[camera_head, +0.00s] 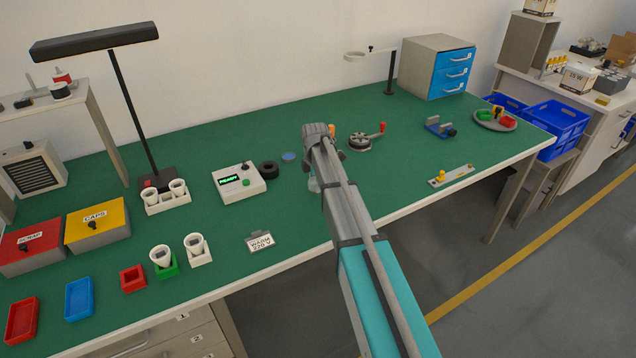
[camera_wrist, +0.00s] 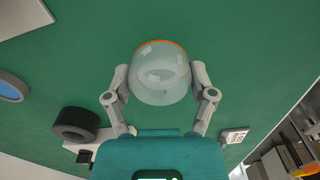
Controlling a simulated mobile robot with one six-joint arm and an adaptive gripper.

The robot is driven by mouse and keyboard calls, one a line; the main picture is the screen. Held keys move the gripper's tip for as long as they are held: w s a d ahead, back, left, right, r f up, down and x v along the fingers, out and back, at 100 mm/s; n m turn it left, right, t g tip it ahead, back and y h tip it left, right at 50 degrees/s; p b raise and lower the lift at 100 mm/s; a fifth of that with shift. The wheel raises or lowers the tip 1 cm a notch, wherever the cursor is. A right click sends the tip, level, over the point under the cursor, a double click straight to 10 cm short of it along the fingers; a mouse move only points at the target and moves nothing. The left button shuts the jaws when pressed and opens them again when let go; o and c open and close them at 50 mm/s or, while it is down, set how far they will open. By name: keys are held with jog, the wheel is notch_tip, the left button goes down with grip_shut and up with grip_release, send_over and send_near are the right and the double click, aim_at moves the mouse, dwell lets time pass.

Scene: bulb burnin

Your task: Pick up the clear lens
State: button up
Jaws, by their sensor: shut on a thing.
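The clear lens is a translucent, pale dome; it fills the space between my fingers in the wrist view (camera_wrist: 160,80). A thin orange edge shows along its far side. My gripper (camera_wrist: 160,75) is shut on it, one finger touching each side. In the head view a small pale part of the lens (camera_head: 313,185) shows beside my arm, which hides most of it and my fingertips. I cannot tell whether the lens is off the green bench top.
A black ring (camera_head: 265,169) and a blue disc (camera_head: 288,155) lie left of my gripper, near the white READY box (camera_head: 238,182). A reel with a red-knobbed crank (camera_head: 362,140) stands to the right. Bench around is mostly clear.

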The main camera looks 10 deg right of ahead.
jog(key=shift+r+p, duration=0.4)
jog(key=shift+r, duration=0.3)
jog(key=s+d+r+p, duration=0.3)
jog(key=s+r+p, duration=0.6)
jog(key=s, duration=0.4)
jog(key=shift+s+r+p, duration=0.35)
jog(key=shift+r, duration=0.05)
jog(key=shift+r, duration=0.2)
jog(key=shift+r+p, duration=2.05)
jog(key=shift+p, duration=0.25)
